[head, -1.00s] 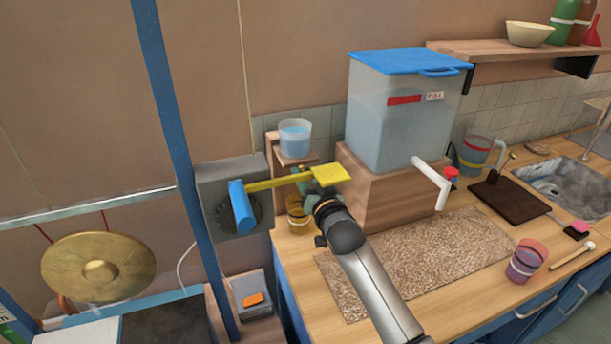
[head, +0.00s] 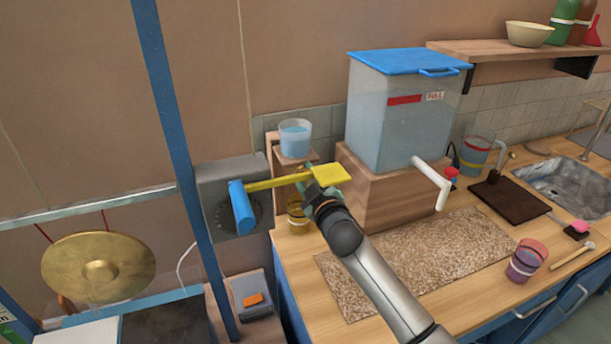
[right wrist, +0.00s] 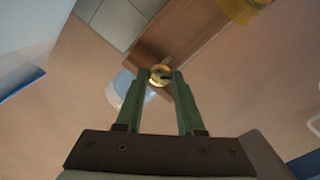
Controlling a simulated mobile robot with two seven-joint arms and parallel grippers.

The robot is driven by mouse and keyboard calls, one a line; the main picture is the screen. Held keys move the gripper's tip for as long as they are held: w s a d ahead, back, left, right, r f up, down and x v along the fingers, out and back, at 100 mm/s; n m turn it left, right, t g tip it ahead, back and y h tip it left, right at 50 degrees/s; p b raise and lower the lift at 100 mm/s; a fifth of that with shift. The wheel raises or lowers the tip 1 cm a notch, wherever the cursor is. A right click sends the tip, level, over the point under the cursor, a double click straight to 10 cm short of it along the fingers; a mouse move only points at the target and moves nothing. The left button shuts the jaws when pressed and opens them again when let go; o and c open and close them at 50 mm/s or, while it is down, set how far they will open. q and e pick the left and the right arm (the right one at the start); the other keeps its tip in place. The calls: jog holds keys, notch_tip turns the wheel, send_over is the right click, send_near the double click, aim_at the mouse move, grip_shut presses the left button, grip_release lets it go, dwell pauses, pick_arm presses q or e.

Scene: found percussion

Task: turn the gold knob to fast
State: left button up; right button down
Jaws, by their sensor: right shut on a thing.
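The gold knob (right wrist: 160,75) shows in the right wrist view as a small round brass disc with a dark slot or mark, on a wooden surface. My right gripper (right wrist: 160,77) has its green fingers shut on the knob, one fingertip on each side. In the head view my right gripper (head: 308,188) is beside the wooden stand, just under the yellow paddle. The knob is hidden there, and I cannot read any speed marking. My left gripper is not in view.
The yellow paddle (head: 331,175) on a long arm passes close above my right gripper. A cup of blue water (head: 295,136) stands on the wooden stand. An amber cup (head: 297,226) is below. A large water tank (head: 385,125) stands right, on a wooden block (head: 385,202).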

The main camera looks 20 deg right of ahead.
jog(key=shift+n, duration=5)
jog(key=c, duration=0.5)
grip_release()
jog(key=shift+c, duration=0.2)
jog(key=shift+s, duration=0.15)
jog(key=s+b, duration=0.1)
jog(key=s, duration=1.1)
jog(key=shift+s+d, duration=0.15)
jog(key=shift+d, duration=0.1)
